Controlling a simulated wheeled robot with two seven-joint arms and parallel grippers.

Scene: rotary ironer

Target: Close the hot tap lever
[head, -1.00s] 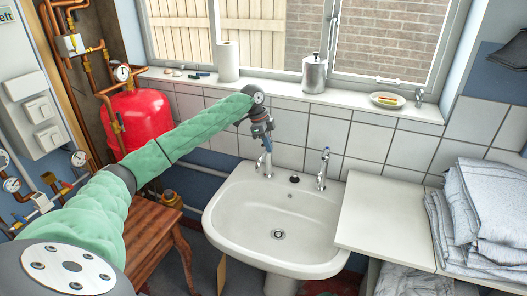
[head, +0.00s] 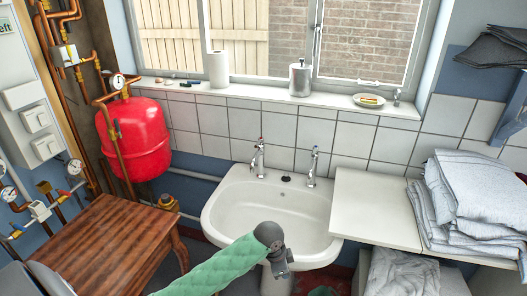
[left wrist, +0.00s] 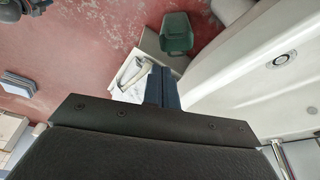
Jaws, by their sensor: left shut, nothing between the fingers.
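Two chrome lever taps stand on the back rim of the white basin (head: 225,205) in the head view: a left tap (head: 258,158) and a right tap (head: 313,165). My left gripper (head: 280,268) hangs at the front of the basin, well away from both taps. In the left wrist view its dark fingers (left wrist: 161,88) are together and empty, with the basin (left wrist: 235,75) to their right. My right gripper is in neither view.
A wooden table (head: 115,240) stands left of the basin, with a red tank (head: 135,138) and copper pipes behind it. A white counter (head: 375,208) with folded cloths (head: 470,200) is on the right. The windowsill above holds a paper roll (head: 219,68) and a metal dispenser (head: 300,78).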

